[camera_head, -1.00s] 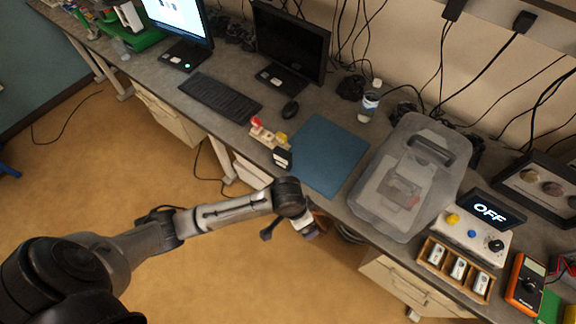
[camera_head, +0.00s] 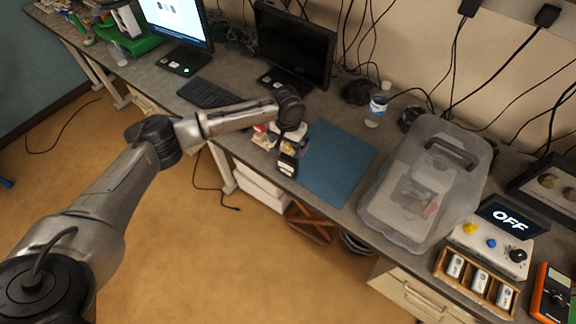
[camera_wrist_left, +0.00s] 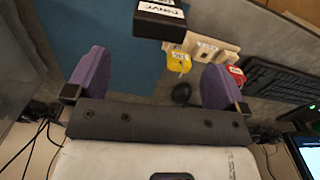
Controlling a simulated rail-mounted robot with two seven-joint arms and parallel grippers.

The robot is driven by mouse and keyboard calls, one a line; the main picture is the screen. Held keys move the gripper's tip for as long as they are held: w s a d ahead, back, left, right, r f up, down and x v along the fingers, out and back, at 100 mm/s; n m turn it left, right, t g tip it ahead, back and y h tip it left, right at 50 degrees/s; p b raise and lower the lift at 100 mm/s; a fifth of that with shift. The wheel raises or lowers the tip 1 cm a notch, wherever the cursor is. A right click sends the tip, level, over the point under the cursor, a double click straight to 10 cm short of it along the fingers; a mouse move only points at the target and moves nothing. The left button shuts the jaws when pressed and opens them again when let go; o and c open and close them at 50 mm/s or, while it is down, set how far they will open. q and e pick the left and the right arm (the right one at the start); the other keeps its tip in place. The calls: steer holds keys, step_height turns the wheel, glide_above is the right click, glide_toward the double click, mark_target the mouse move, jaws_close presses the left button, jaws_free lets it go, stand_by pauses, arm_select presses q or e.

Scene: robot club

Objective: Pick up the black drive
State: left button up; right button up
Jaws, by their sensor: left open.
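The black drive (camera_head: 287,166) stands at the front edge of the desk, at the near end of a small light wooden holder (camera_head: 264,137). In the left wrist view the black drive (camera_wrist_left: 160,20) shows its white label upside down at the top, beyond the fingertips. My left gripper (camera_head: 291,138) is over the holder, close to the drive, and partly covers the holder. In the left wrist view its two purple fingers (camera_wrist_left: 155,82) are wide apart with nothing between them. My right gripper is not in view.
The holder carries a yellow tag (camera_wrist_left: 179,61) and a red tag (camera_wrist_left: 236,74). A blue mat (camera_head: 337,163) lies bare to the right. A grey translucent bin (camera_head: 394,211), a keyboard (camera_head: 211,93) and a dark monitor (camera_head: 292,46) stand around.

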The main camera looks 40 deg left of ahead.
mark_target(288, 158)
arm_select(q)
steer(key=shift+s+f+p, duration=0.15)
steer(key=shift+f+p, duration=0.55)
steer(key=shift+f, duration=4.4)
steer(key=c, duration=1.1)
